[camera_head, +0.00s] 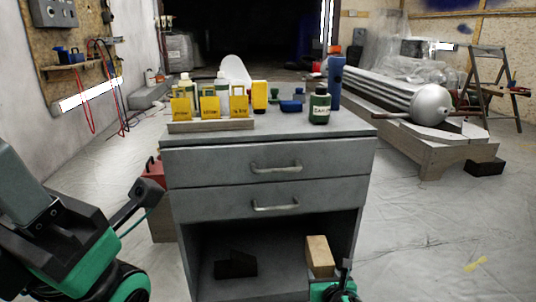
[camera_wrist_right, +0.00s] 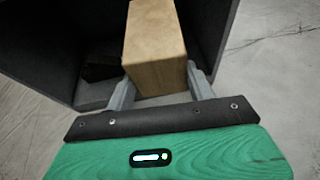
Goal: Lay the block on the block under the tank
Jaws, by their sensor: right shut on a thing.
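A light wooden block (camera_head: 319,254) stands in the open lower bay of the grey cabinet. My right gripper (camera_wrist_right: 160,90) is shut on this block (camera_wrist_right: 156,45), with one finger on each side of its near end; the gripper (camera_head: 338,284) also shows at the bottom of the head view. A silver tank (camera_head: 431,104) with a domed end lies on a low wooden platform (camera_head: 440,156) at the right. A dark block (camera_head: 485,168) lies on the floor by the platform's right end. My left arm shows at the left, but I cannot make out its gripper.
The grey cabinet (camera_head: 265,188) has two drawers above the bay. A dark angular object (camera_head: 236,264) sits left in the bay.

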